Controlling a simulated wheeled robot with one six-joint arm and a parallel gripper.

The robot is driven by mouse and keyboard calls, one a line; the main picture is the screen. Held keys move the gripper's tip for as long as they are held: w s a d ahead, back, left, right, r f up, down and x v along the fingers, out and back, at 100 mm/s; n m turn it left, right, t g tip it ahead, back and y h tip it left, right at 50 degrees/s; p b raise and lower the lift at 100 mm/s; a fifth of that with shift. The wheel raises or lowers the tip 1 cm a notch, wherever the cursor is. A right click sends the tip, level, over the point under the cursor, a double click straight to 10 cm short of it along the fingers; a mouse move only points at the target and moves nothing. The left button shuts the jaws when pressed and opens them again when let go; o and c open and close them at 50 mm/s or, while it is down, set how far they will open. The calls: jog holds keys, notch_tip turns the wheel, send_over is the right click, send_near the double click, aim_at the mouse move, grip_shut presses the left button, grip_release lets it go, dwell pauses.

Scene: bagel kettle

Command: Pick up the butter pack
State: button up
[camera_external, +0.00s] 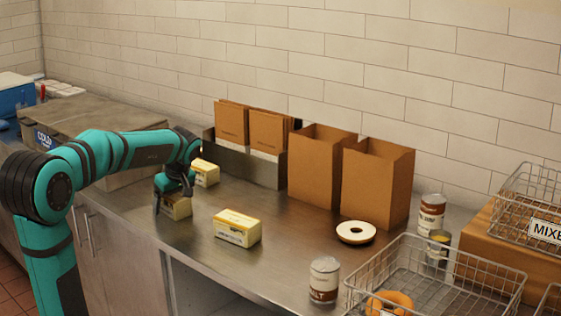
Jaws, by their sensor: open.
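Several yellow-and-white butter packs are on the steel counter. One butter pack (237,228) lies alone near the counter's front edge, with clear space around it. A second butter pack (177,208) is under my gripper (172,206) and partly hidden by it. A third butter pack (206,173) sits behind, beside my wrist. My gripper points down at the second pack and is open. I cannot tell whether its fingers touch the pack.
Brown paper bags (375,182) and a metal holder (247,164) stand along the wall. The counter (290,235) between is clear. A grey-brown box (95,122) is behind my arm.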

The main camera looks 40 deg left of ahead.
jog(key=c, duration=1.4)
